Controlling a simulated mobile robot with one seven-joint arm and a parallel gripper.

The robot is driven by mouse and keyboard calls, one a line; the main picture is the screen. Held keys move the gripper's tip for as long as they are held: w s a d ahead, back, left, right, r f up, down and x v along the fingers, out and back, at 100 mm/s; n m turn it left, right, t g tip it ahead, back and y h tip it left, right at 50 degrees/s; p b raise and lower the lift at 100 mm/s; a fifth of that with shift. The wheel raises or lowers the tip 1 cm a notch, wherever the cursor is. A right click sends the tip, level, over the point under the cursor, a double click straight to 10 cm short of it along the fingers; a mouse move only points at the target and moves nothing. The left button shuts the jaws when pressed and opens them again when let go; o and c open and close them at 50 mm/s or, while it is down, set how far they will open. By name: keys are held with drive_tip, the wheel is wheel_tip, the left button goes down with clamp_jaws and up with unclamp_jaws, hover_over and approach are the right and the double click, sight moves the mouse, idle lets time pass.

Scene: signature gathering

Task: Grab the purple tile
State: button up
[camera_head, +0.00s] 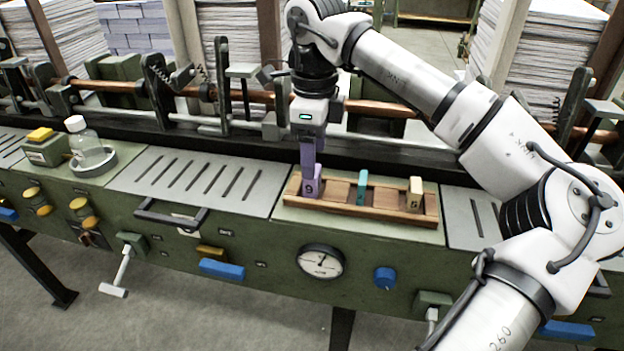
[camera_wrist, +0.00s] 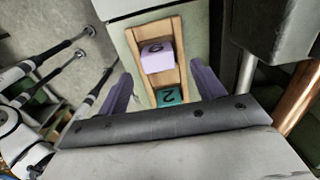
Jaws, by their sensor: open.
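The purple tile (camera_head: 312,187), marked with what looks like a 9, stands in the left end of a wooden rack (camera_head: 384,216). It also shows in the wrist view (camera_wrist: 158,57), ahead of my fingers. My gripper (camera_head: 309,160) points down just above the purple tile, with its purple fingers close to the tile's top. In the wrist view my gripper (camera_wrist: 161,70) is open, one finger on each side of the rack, with nothing held. Whether the fingers touch the tile cannot be told.
A teal tile (camera_head: 362,187) stands mid-rack and a cream tile (camera_head: 414,194) near its right end. The rack sits on a green machine top (camera_head: 290,213). A bottle (camera_head: 84,143) in a round dish stands far left. Rails and posts run behind the rack.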

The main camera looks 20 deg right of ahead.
wheel_tip(320, 180, down, 5)
drive_tip(key=shift+a+p, duration=0.15)
drive_tip(key=shift+p, duration=0.25)
drive_tip(key=c, duration=1.1)
